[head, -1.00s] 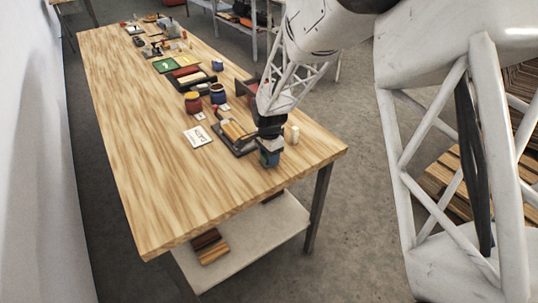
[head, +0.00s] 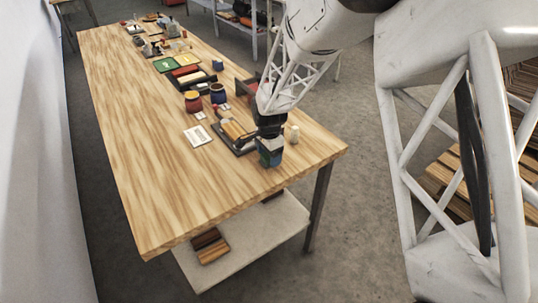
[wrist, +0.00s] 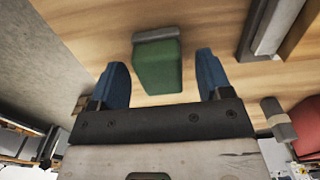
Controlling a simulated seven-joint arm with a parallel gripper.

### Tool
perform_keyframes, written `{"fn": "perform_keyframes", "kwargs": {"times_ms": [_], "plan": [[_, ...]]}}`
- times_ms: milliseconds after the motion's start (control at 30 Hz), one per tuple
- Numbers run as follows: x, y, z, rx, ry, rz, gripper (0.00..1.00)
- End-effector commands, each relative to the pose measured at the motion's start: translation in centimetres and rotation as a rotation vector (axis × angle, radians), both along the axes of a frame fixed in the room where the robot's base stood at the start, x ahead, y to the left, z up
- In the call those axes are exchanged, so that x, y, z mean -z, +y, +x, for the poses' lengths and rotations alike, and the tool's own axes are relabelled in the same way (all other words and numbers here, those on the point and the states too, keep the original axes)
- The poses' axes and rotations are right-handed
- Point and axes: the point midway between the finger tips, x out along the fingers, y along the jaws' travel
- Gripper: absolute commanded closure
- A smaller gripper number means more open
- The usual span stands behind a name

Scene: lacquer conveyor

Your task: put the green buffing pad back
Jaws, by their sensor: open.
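The green buffing pad (wrist: 158,68), a green block with a grey strip along its far end, is over the wooden table top in the wrist view. My gripper (wrist: 161,70) is open, with one blue finger on each side of the pad and a visible gap on both sides. In the head view my gripper (head: 269,157) is low over the near right part of the table. There the pad is hard to tell apart from the blue fingers. I cannot tell how far the fingertips are above the table.
A dark tray (head: 249,151) with wooden pieces lies just left of my gripper. A pale cylinder (head: 294,134) stands close on the right. A white card (head: 198,136), a red jar (head: 193,103) and a blue jar (head: 217,94) are further back. The table's left and front are clear.

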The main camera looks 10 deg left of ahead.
Motion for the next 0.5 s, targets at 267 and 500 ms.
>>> {"fn": "perform_keyframes", "kwargs": {"times_ms": [267,500], "plan": [[-2.4,0.0,0.1,0.0,-0.003,0.001,0.28],[-6.1,0.0,0.1,0.0,-0.003,0.001,0.28]]}}
